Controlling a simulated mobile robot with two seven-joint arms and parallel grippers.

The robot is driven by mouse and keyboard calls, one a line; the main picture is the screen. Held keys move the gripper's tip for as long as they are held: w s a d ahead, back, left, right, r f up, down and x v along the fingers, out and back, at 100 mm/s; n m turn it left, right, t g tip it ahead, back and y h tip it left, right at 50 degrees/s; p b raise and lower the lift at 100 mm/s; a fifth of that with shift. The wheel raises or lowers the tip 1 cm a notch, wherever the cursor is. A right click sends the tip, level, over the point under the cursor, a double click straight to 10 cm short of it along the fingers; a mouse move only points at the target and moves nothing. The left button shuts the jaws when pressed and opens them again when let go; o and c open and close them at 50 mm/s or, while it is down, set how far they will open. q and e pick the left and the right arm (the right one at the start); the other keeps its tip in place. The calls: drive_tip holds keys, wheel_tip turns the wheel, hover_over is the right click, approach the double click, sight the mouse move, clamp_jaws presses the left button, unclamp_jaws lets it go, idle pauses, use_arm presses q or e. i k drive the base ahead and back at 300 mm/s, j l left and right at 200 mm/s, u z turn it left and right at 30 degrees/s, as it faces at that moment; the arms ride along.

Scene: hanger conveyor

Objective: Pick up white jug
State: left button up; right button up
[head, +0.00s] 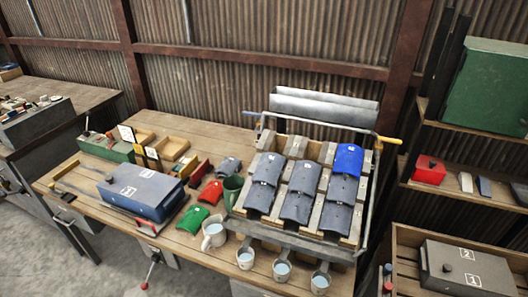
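A white jug (214,236) stands upright near the front edge of the wooden workbench (130,190). Neither of my grippers shows in the head view.
A rack (345,243) with grey and blue curved tiles stands right of the jug. Red and green pieces (192,219) lie left of it, then a blue-grey box (141,191). Shelves with a green case (485,87) stand at the right.

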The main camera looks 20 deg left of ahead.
sight(216, 235)
drive_tip(key=j+z, duration=0.1)
drive_tip(key=j, duration=1.25)
drive_tip(key=j+z, duration=0.1)
drive_tip(key=j, duration=1.3)
drive_tip(key=j+z, duration=0.1)
drive_tip(key=j, duration=1.25)
drive_tip(key=k, duration=0.05)
